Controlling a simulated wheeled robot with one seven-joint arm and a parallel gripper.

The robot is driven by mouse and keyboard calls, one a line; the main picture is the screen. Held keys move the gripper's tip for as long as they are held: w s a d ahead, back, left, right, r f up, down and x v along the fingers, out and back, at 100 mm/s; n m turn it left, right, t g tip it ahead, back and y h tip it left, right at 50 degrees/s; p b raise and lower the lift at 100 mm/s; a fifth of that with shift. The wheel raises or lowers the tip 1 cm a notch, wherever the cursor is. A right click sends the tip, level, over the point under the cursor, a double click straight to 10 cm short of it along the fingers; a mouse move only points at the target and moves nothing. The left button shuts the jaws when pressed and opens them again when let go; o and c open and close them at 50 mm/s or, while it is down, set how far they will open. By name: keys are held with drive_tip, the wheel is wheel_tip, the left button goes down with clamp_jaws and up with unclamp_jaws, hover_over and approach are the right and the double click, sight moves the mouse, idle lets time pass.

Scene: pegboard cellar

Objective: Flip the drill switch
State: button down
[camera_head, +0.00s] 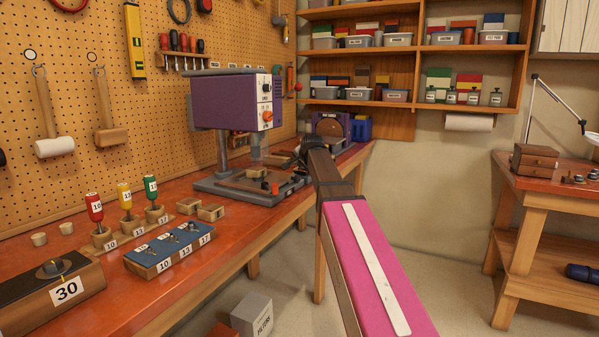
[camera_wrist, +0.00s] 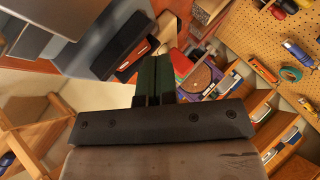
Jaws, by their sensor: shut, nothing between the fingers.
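The drill press (camera_head: 220,103) has a purple head and stands on a grey base on the red-brown workbench. Its white front panel (camera_head: 265,102) carries small dark controls above and an orange knob (camera_head: 267,116) below; I cannot tell how the switch is set. My gripper (camera_head: 303,151) is in front of and to the right of the drill press, below the panel's height and apart from it. In the wrist view its dark fingers (camera_wrist: 154,64) are together and empty. A dark part with an orange-red face (camera_wrist: 137,62) shows just beyond them. The switch is not recognisable there.
A sander with a brown disc (camera_head: 329,128) stands behind my gripper, also seen in the wrist view (camera_wrist: 201,78). A blue numbered block (camera_head: 170,247) and screwdrivers (camera_head: 124,197) stand at the bench's near left. Shelves with bins (camera_head: 358,93) hang behind. The floor to the right is clear.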

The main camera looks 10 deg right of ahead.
drive_tip(key=shift+f, duration=0.25)
drive_tip(key=shift+r, duration=0.1)
idle(0.5)
drive_tip(key=shift+r, duration=0.65)
drive_tip(key=shift+s+d+r, duration=0.1)
drive_tip(key=shift+d+r, duration=0.05)
drive_tip(key=shift+r, duration=0.7)
drive_tip(key=shift+s+d+r, duration=0.1)
drive_tip(key=shift+d+r, duration=0.05)
drive_tip(key=shift+r, duration=0.65)
drive_tip(key=shift+s+d+r, duration=0.1)
drive_tip(key=shift+d+r, duration=0.05)
drive_tip(key=shift+r, duration=0.7)
